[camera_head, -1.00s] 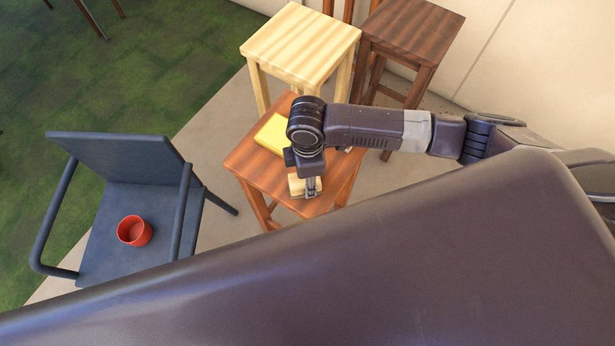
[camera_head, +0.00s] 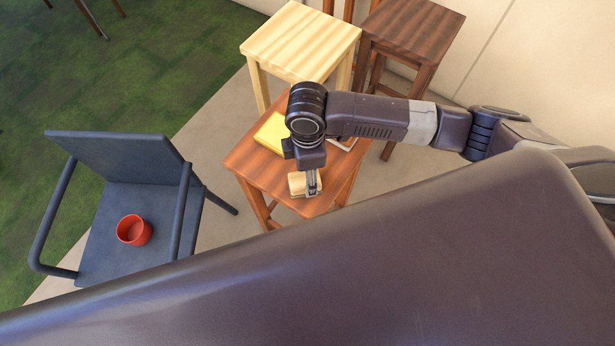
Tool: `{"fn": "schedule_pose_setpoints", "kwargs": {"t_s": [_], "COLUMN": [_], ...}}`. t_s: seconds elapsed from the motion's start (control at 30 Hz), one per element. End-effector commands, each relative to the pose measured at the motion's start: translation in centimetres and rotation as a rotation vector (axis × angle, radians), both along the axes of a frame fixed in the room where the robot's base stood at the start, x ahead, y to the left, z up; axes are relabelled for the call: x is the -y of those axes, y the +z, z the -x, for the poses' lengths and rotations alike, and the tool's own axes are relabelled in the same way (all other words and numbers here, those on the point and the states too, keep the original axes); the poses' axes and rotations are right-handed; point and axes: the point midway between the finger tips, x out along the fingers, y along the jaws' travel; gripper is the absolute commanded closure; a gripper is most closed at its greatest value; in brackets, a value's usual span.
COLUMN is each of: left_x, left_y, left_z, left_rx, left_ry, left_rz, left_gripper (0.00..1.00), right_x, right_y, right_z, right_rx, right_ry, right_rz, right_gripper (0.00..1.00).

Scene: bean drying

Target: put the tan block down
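The tan block (camera_head: 297,184) shows over the front part of the reddish-brown wooden stool (camera_head: 262,168). My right gripper (camera_head: 313,188) points down over the same stool, with its fingers at the block's right side. The fingers overlap the block in this view, so I cannot tell whether they grip it or stand apart. I also cannot tell whether the block touches the seat. My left gripper is not in view.
A yellow item (camera_head: 271,137) lies on the stool behind my gripper. A pale wooden stool (camera_head: 300,42) and a dark brown stool (camera_head: 412,32) stand behind. A dark grey armchair (camera_head: 105,250) holds a red cup (camera_head: 134,230) at left.

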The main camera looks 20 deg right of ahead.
Motion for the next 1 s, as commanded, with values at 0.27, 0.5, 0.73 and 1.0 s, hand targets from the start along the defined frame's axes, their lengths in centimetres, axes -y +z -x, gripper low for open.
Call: {"fn": "schedule_pose_setpoints", "kwargs": {"t_s": [0.27, 0.5, 0.73, 1.0], "left_x": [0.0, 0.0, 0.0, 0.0], "left_y": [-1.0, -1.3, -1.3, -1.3], "left_z": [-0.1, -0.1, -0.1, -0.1], "left_rx": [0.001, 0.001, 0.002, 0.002], "left_ry": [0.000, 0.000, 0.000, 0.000], "left_rz": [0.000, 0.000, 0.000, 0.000], "left_gripper": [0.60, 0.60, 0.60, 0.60], "right_x": [0.0, 0.0, 0.0, 0.0], "right_y": [5.9, 8.7, 9.1, 9.0], "right_z": [-0.2, -0.1, 0.0, 0.0], "right_rx": [0.004, 0.002, 0.000, 0.000], "right_ry": [0.000, -0.001, -0.001, -0.001], "right_rz": [-0.001, -0.001, 0.000, 0.000], "right_gripper": [0.44, 0.44, 0.44, 0.44]}}
